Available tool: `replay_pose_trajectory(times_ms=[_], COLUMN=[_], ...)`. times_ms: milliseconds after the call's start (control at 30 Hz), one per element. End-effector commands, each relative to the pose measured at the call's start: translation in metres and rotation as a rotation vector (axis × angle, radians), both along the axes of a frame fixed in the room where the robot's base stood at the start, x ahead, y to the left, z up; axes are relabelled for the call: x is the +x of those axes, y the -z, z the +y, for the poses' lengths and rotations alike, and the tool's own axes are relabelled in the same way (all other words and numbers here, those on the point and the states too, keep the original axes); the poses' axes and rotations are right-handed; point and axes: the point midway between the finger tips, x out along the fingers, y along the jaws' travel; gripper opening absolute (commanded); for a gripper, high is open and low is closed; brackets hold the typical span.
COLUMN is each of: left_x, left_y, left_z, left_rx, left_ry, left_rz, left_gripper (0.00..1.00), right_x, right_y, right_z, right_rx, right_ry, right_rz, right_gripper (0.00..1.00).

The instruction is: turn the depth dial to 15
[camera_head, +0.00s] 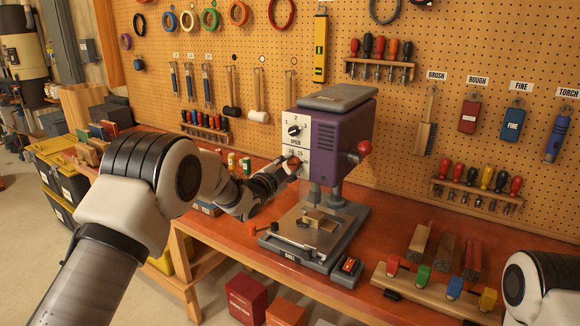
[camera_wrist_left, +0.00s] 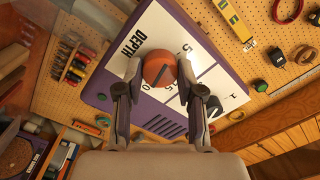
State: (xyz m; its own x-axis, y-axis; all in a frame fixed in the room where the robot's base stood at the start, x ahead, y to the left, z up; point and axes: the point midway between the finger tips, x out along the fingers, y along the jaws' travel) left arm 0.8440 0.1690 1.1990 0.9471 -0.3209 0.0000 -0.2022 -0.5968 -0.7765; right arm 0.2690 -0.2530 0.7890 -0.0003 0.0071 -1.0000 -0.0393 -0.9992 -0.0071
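The drill press (camera_head: 325,140) is purple with a white front panel and stands on the workbench. Its depth dial (camera_wrist_left: 159,70) is a round orange-red knob with a dark pointer line, below the speed dial (camera_head: 294,130). The word DEPTH shows beside it in the left wrist view; the scale numbers are partly hidden by my fingers, and I cannot read the setting for certain. My left gripper (camera_head: 287,165) is at the panel, its two fingers (camera_wrist_left: 159,75) on opposite sides of the depth dial, seemingly touching it. My right gripper is out of view; only a right arm link shows.
A red-knobbed handle (camera_head: 364,147) sticks out on the press's right side. A small block (camera_head: 318,218) lies on the press base, and a switch box (camera_head: 347,270) stands beside it. A wooden rack with coloured clamps (camera_head: 440,290) lies at the front right. The pegboard (camera_head: 400,130) behind holds tools.

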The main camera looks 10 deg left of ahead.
Motion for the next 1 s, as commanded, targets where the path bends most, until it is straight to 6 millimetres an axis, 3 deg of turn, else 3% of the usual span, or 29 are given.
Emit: replay_pose_trajectory(times_ms=[567, 1000], left_x=[0.0, 0.0], left_y=[0.001, 0.0], left_z=[0.0, 0.0], left_rx=[-0.075, -0.394], left_ry=[0.001, 0.001], left_rz=[0.028, 0.148], left_gripper=[0.03, 0.03], right_x=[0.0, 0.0], right_y=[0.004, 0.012], right_z=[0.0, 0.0], right_rx=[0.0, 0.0], right_ry=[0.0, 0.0], right_rz=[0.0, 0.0], right_gripper=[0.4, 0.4])
